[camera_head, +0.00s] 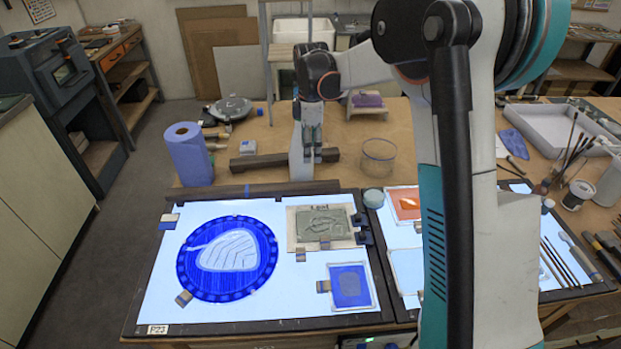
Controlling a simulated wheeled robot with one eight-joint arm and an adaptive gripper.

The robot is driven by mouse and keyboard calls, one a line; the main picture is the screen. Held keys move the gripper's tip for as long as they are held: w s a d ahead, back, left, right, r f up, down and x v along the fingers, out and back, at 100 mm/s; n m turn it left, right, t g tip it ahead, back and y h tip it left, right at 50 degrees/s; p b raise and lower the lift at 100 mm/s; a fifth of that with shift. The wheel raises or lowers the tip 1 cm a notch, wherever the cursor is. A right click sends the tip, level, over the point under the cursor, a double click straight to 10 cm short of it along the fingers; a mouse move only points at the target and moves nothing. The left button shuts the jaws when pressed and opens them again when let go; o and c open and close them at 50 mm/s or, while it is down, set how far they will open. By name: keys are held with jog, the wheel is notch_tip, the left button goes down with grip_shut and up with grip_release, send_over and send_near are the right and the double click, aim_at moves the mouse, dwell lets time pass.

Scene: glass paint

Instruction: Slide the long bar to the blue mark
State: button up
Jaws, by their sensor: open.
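A long dark bar (262,161) lies across the brown tabletop behind the light table. Its right part passes behind my gripper, and a short end shows on the right. A small blue mark (249,189) is on the dark strip along the light table's back edge, below and left of the bar's middle. My gripper (313,157) points down at the right part of the bar, with its fingers open. I cannot tell whether they touch the bar. A pale upright piece (301,165) beside the fingers hides part of the bar.
A blue paper roll (189,154) stands left of the bar, and a small box (248,147) sits just behind it. A clear round container (378,157) stands close on the right. The lit panel (170,285) in front holds a blue glass disc (227,257) and smaller pieces.

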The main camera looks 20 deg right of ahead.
aim_at(311, 185)
notch_tip(311, 185, down, 14)
jog(key=shift+r+b, duration=0.25)
jog(key=shift+b, duration=0.6)
